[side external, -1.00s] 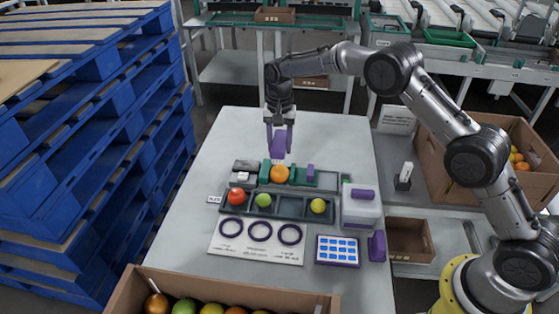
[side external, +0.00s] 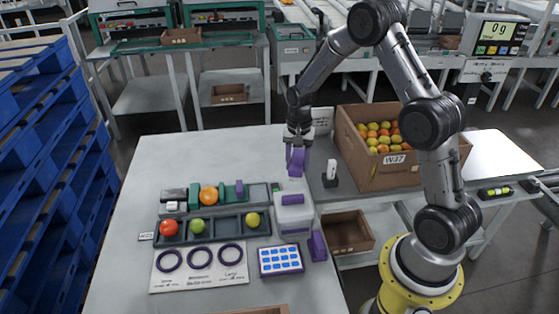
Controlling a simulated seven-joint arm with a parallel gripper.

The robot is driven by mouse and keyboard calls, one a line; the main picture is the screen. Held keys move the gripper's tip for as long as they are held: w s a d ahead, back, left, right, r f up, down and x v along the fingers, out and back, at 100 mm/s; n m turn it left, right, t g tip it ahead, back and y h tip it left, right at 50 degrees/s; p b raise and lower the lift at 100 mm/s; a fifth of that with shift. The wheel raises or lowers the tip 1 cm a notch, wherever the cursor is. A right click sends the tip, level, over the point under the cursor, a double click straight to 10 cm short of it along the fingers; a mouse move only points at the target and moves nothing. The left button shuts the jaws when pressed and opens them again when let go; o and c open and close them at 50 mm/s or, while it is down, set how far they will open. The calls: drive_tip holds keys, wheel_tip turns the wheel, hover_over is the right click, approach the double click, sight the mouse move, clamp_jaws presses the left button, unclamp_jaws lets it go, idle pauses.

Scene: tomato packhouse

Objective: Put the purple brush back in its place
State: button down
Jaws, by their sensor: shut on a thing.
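The purple brush (side external: 297,165) hangs below my gripper (side external: 298,148), which is shut on it. It is held in the air over the right side of the table, beyond the white box with a purple handle (side external: 293,212). The brush's lower end appears close above that box; whether they touch is hard to tell. A dark grey and green rack (side external: 258,194) to the left holds an orange and a small purple piece (side external: 239,188). Which spot belongs to the brush is not clear from this view.
A dark tray (side external: 231,225) holds a red, a green and a yellow fruit. In front lie a white card with purple rings (side external: 199,279), a blue-celled pad (side external: 280,260) and a purple block (side external: 317,245). A white upright device (side external: 331,172) and a fruit-filled carton (side external: 395,170) stand right.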

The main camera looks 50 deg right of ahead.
drive_tip(key=shift+f, duration=4.05)
drive_tip(key=shift+f, duration=0.4)
drive_tip(key=shift+c, duration=1.3)
unclamp_jaws()
drive_tip(key=c, duration=0.3)
drive_tip(key=shift+r, duration=0.1)
drive_tip(key=shift+r, duration=3.4)
